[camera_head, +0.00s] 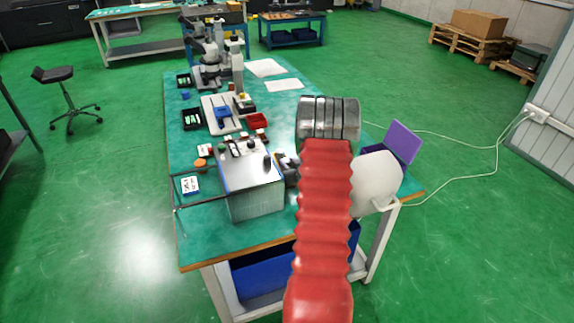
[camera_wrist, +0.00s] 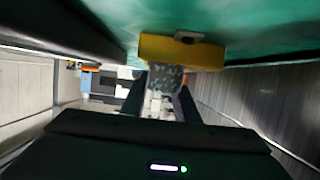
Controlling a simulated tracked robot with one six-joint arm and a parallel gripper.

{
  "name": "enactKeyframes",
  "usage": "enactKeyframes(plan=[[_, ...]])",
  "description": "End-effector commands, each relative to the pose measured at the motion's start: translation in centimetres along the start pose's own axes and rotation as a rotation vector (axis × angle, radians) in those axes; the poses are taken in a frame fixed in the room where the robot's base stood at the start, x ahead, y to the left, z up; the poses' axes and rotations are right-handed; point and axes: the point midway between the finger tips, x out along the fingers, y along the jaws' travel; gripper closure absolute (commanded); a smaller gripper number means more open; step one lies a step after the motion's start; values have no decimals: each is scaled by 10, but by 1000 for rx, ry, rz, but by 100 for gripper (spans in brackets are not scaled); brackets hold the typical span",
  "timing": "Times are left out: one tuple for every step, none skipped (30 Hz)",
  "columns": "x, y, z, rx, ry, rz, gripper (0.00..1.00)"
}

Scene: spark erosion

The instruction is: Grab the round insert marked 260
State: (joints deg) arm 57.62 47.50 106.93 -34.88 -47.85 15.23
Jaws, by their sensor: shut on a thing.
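In the wrist view, my gripper (camera_wrist: 164,98) has two dark fingers on either side of a grey speckled piece (camera_wrist: 166,77), and it is shut on this piece. I cannot read a mark on it, so I cannot tell whether it is the round insert marked 260. A yellow block (camera_wrist: 160,48) with a dark knob lies just beyond the piece, against the green bench top. In the head view, my red-sleeved arm hides much of the area around my gripper, and no mark 260 is readable on any small part.
A grey metal box (camera_head: 255,200) stands on the green bench (camera_head: 215,225). Small parts, a red tray (camera_head: 257,121) and black trays (camera_head: 193,118) lie farther left and back. An open purple-lidded box (camera_head: 401,142) stands at the right edge.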

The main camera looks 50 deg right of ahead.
Motion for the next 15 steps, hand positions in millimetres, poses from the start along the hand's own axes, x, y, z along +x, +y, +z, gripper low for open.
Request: enactKeyframes(plan=[[0,0,-1,0,2,0,100],[0,0,-1,0,2,0,100],[0,0,-2,0,2,0,100],[0,0,-2,-1,2,0,100],[0,0,-3,-1,2,0,100],[-1,0,-4,-1,2,0,100],[-2,0,-6,-1,3,0,100],[-2,0,-7,-1,3,0,100],[-3,0,-10,-1,3,0,100],[-4,0,-13,-1,4,0,100],[-5,0,-16,-1,4,0,100],[-7,0,-21,-1,4,-1,100],[-8,0,-24,-2,4,-1,100],[-10,0,-28,-2,4,0,100],[-12,0,-35,-3,5,0,100]])
